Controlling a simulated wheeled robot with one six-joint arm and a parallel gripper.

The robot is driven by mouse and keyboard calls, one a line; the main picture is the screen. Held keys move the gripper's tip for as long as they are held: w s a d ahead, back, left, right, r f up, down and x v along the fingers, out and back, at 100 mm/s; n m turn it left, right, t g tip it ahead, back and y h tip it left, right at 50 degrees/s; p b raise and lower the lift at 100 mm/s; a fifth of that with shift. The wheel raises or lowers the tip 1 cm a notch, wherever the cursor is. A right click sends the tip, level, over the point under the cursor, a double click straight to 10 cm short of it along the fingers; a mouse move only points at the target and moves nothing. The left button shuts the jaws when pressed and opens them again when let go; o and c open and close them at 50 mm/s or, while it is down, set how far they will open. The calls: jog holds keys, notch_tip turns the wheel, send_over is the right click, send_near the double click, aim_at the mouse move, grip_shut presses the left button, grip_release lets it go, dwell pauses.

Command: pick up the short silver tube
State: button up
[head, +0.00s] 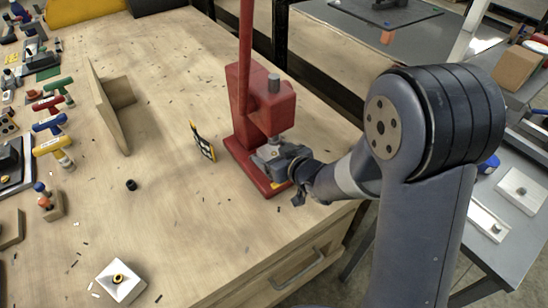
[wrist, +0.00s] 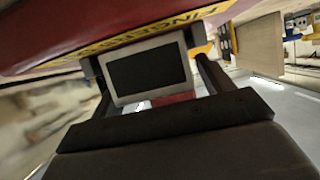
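The short silver tube (wrist: 148,72) appears in the wrist view as a silver rectangular frame around a dark opening, facing the camera. It sits under the red press (head: 262,112), at the press's foot. My gripper (head: 278,160) reaches in from the right at the press base. In the wrist view my gripper (wrist: 155,80) has one finger on each side of the tube. The left finger is close to or touching it; a narrow gap shows at the right finger. In the head view the gripper mostly hides the tube.
The red press head with yellow lettering hangs close above the gripper in the wrist view. A small black and yellow sign (head: 202,142) stands left of the press. A black cylinder (head: 131,185) and a white block with a ring (head: 120,281) lie farther left. The wooden bench front is mostly clear.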

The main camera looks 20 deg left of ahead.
aim_at(274, 143)
jog(key=c, duration=1.1)
jog(key=shift+r, duration=0.15)
jog(key=shift+r, duration=0.65)
notch_tip(274, 143, up, 2)
jog(key=shift+r, duration=0.25)
jog(key=s+d, duration=0.7)
jog(key=d, duration=0.2)
jog(key=s+d+b, duration=0.1)
jog(key=s+d, duration=0.3)
jog(key=shift+s+d+f, duration=0.3)
jog(key=shift+s+d, duration=0.05)
